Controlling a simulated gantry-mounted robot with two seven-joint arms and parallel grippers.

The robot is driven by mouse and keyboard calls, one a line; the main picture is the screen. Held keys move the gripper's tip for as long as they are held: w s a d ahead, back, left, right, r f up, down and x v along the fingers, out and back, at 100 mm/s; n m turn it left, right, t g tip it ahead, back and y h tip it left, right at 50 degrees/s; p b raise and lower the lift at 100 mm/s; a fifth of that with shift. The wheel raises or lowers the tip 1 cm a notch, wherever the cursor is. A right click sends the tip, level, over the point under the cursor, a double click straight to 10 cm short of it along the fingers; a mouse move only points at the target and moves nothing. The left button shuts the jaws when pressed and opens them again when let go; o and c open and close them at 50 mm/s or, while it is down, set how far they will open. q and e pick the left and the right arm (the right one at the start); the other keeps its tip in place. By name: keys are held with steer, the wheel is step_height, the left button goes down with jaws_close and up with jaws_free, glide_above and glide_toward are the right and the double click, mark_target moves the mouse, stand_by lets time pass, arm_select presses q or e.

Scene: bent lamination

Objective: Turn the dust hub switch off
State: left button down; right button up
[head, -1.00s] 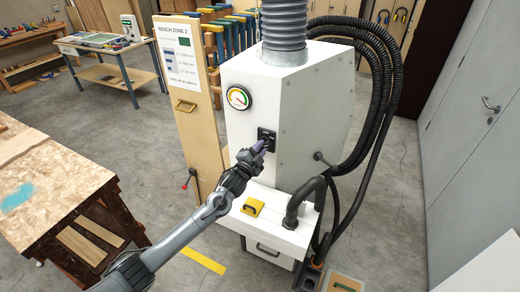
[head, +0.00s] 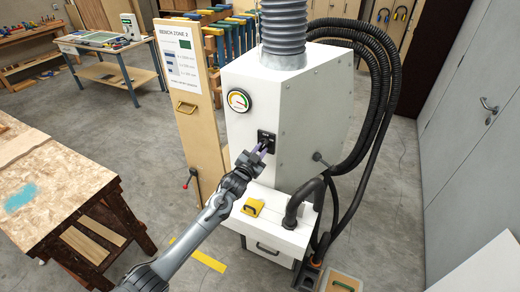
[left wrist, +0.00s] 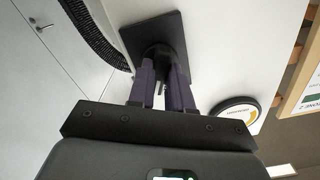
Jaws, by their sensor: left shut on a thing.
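The white dust hub (head: 300,115) stands in the middle of the head view. Its switch (head: 267,140) is a black plate on the front face below the round gauge. My left gripper (head: 264,147) reaches up to this switch with its purple fingers. In the left wrist view the fingers (left wrist: 161,80) are shut on a dark knob at the centre of the black switch plate (left wrist: 152,35). The fingers and the knob's shadow hide most of the knob, so its setting cannot be read. My right gripper is not in view.
A gauge (head: 238,100) sits above the switch, its needle towards the yellow-green. Black hoses (head: 385,100) hang at the hub's right side. A yellow-handled item (head: 253,207) lies on the lower ledge. A wooden workbench (head: 50,190) stands at left.

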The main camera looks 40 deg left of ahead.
arm_select(q)
steer(key=n+p, duration=0.1)
steer(key=n, duration=0.2)
steer(key=shift+n, duration=1)
steer(key=c, duration=1)
jaws_free()
steer(key=shift+c, duration=0.2)
steer(key=shift+s, duration=0.1)
steer(key=shift+s+d, duration=0.15)
steer(key=shift+s, duration=0.35)
steer(key=v, duration=0.9)
steer(key=shift+s, duration=0.3)
